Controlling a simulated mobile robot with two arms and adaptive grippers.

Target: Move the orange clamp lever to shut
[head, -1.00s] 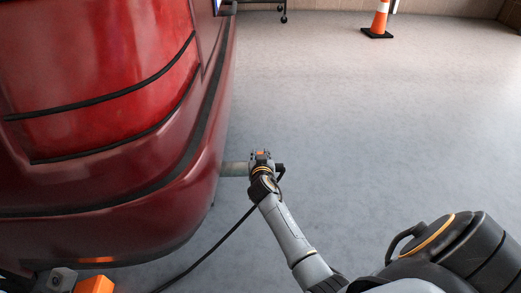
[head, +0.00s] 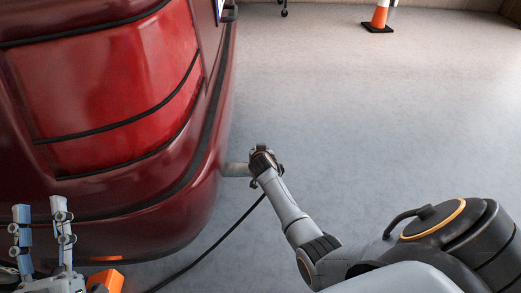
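An orange part (head: 106,280), cut off by the bottom edge at the lower left, sits under the red car's rear corner. I cannot tell whether it is the clamp lever or the jack body, nor how far it is turned. My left gripper (head: 41,212) is at the lower left, its two fingers pointing up and spread apart with nothing between them. It is just left of the orange part, in front of the bumper. My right gripper (head: 260,158) is at the end of a grey tube beside the bumper; its fingers are too small and covered to read.
The red car (head: 120,120) fills the left side. A dark cable (head: 207,243) runs over the floor. A traffic cone (head: 380,14) stands far back.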

